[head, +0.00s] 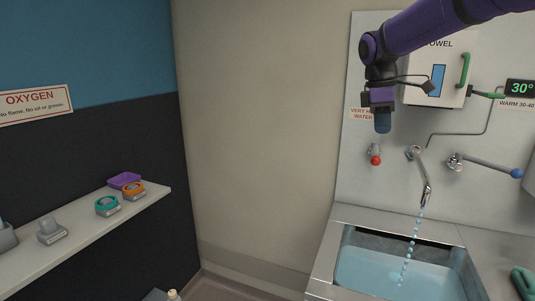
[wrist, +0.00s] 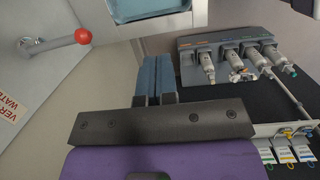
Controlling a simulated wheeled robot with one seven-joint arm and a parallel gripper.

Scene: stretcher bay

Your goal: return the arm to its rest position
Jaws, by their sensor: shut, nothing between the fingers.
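My gripper (head: 382,122) hangs pointing down at the end of my purple arm in the head view, in front of the steel wall panel and left of the towel box. Its blue fingers are together with nothing between them. In the wrist view the two fingers (wrist: 153,80) stand side by side and hold nothing. My arm comes in from the upper right of the head view.
The towel box (head: 437,68), red-knobbed tap (head: 375,159), running spout (head: 424,184) and blue-tipped lever (head: 490,166) are near my arm. Below is a filled sink (head: 375,272). A shelf (head: 85,236) with small items is at left. The wall between is bare.

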